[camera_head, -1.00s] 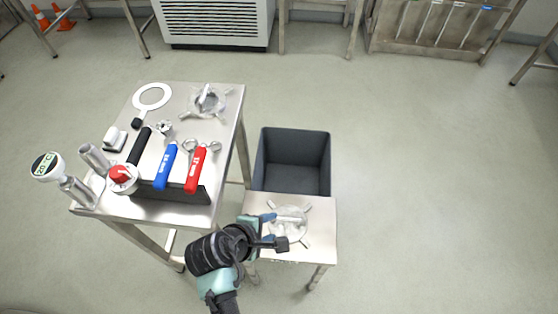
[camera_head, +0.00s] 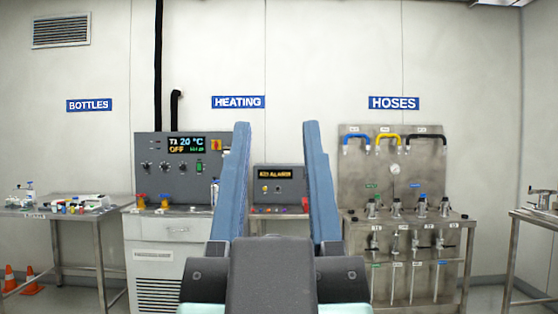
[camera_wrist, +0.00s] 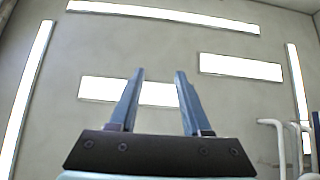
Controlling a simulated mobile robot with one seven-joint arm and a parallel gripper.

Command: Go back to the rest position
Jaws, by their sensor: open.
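My gripper (camera_head: 276,185) stands upright in the middle of the head view, close to the camera. Its two blue fingers are spread wide apart with nothing between them. In the wrist view my gripper (camera_wrist: 160,95) also shows open and empty, pointing up toward the ceiling lights.
Ahead stand a heating cabinet (camera_head: 178,165) with a lit display, a small panel (camera_head: 279,184), and a hose rack (camera_head: 395,172) with valves. A bottle table (camera_head: 60,213) is at left, another table (camera_head: 535,217) at right. Orange cones (camera_head: 31,283) stand on the floor at lower left.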

